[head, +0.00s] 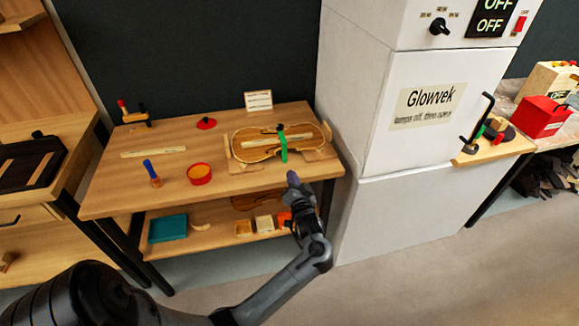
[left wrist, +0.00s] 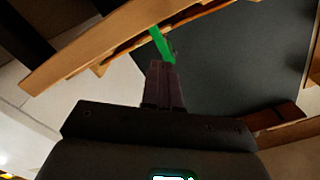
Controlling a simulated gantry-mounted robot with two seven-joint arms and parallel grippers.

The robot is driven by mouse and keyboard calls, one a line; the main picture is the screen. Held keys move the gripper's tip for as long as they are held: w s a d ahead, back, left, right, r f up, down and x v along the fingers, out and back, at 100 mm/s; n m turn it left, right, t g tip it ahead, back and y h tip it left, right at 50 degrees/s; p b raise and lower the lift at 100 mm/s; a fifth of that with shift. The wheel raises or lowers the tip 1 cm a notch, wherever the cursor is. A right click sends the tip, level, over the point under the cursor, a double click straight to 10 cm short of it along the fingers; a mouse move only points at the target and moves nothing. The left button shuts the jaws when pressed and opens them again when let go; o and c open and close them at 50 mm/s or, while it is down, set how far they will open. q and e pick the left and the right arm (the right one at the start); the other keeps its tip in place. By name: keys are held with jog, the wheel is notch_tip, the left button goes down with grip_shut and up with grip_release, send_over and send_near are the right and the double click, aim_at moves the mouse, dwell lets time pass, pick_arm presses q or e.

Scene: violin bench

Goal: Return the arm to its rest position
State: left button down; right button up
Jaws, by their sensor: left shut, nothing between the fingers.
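My left arm reaches in from the lower left of the head view. Its gripper (head: 292,178) is at the front edge of the wooden bench (head: 110,205), just in front of the violin. In the left wrist view the two dark fingers (left wrist: 161,72) are together with nothing between them. The violin body (head: 252,150) lies on the bench with a green clamp (head: 283,146) across it. The green clamp also shows in the left wrist view (left wrist: 160,43), beyond the fingertips. My right gripper is not in view.
On the bench are a red pot (head: 200,174), a blue-handled brush (head: 151,171) and a small card (head: 258,100). A lower shelf holds a teal tray (head: 168,228). A tall white cabinet (head: 345,205) stands close on the right. The floor in front is clear.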

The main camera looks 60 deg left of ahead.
pick_arm(q)
jog(key=s+d+f+m+t+p, duration=0.1)
jog(key=s+d+f+m+p, duration=0.25)
jog(key=s, duration=0.55)
jog(key=s+d+m+t+h+p, duration=0.1)
jog(key=s+d+m+h, duration=0.15)
jog(key=d+h, duration=0.6)
jog(key=s+d+m+t+h+p, duration=0.1)
jog(key=d+m+t+h+p, duration=0.15)
jog(key=d+h, duration=0.6)
jog(key=s+d+g, duration=0.7)
jog(key=s+d, duration=0.3)
jog(key=d, duration=0.1)
notch_tip(320, 180, up, 39)
jog(key=p, duration=3.7)
jog(key=shift+w, duration=0.1)
